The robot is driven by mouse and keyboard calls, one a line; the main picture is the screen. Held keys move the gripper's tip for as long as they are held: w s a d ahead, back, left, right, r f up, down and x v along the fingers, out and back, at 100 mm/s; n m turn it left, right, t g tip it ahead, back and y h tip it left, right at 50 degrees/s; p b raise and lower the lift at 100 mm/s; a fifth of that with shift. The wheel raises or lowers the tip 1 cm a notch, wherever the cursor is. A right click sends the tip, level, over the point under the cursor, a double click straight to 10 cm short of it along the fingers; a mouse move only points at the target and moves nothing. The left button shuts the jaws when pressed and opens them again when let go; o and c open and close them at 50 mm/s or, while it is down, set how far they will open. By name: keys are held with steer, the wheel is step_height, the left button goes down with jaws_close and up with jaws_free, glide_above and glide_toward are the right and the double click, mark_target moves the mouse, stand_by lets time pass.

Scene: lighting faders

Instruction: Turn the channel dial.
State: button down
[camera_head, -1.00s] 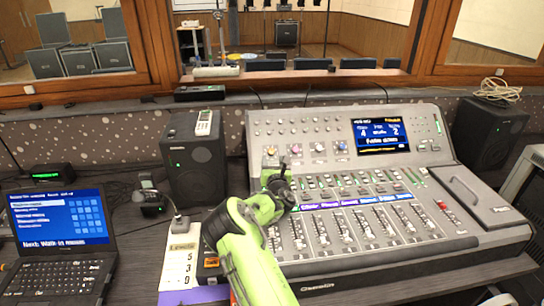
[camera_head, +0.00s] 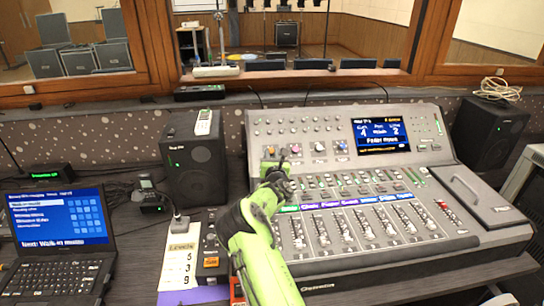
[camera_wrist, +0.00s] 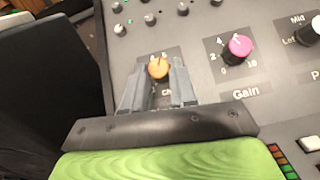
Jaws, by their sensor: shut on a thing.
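The channel dial (camera_wrist: 158,67) is a round orange knob on the grey mixing console (camera_head: 440,262). Its printed label is partly hidden, with only "Ch" readable in the wrist view. My gripper (camera_wrist: 158,82) has one grey finger on each side of the dial and is shut on it. In the head view my gripper (camera_head: 270,160) is at the upper left of the console face, and it and my green arm hide most of the dial there.
A pink Gain knob (camera_wrist: 240,46) stands just right of the dial. Fader rows (camera_head: 345,230) fill the console's lower half. A black speaker (camera_head: 195,165) stands close to the console's left side, with a laptop (camera_head: 60,240) farther left.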

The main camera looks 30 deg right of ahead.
steer(key=shift+w+a+m+b, duration=0.1)
steer(key=shift+m+b, duration=0.2)
steer(key=shift+m, duration=0.1)
steer(key=m+h, duration=0.1)
steer(key=m+g+b, duration=0.1)
steer(key=m+h, duration=0.1)
steer(key=shift+w+a+g+h+b, duration=0.15)
steer(key=shift+a+g+h+b, duration=0.15)
steer(key=shift+g, duration=0.1)
steer(key=m+g+h, duration=0.1)
steer(key=m, duration=0.1)
steer(key=m+g, duration=0.2)
steer(key=m+g+h+p, duration=0.1)
steer(key=m, duration=0.1)
steer(key=shift+w+a+r+m+h, duration=0.15)
steer(key=shift+w+r+m+h, duration=0.1)
steer(key=shift+m+h, duration=0.05)
steer(key=shift+g, duration=0.4)
steer(key=c, duration=0.9)
jaws_free()
